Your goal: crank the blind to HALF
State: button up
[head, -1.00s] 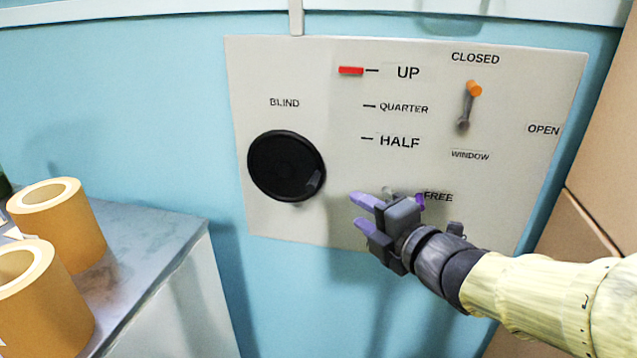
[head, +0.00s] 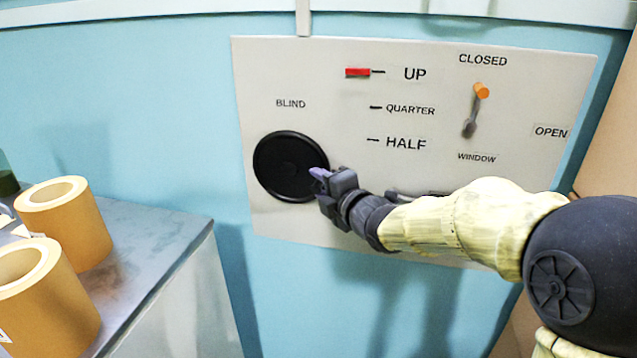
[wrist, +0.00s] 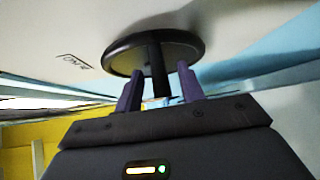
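The blind's crank is a black disc (head: 287,165) on the pale wall panel (head: 420,60), under the BLIND label. A red marker (head: 357,72) sits level with the UP line, above the QUARTER and HALF lines. My gripper (head: 322,177) is at the disc's lower right edge. In the wrist view, the disc (wrist: 150,46) lies ahead, with a dark handle (wrist: 158,75) standing out from it. My purple fingers (wrist: 159,87) are open, one on each side of the handle, with gaps visible. In the head view my gripper hides the handle.
An orange-tipped window lever (head: 475,108) is on the panel's right, pointing up towards CLOSED. Kraft rolls (head: 65,222) stand on the grey counter (head: 165,240) at left. My arm covers the panel's lower right, hiding the FREE label.

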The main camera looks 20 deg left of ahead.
jog(key=shift+w+a+f, duration=0.15)
jog(key=shift+w+a, duration=0.3)
jog(key=shift+a, duration=0.1)
grip_shut()
jog(key=shift+f+b, duration=0.2)
jog(key=shift+b, duration=0.2)
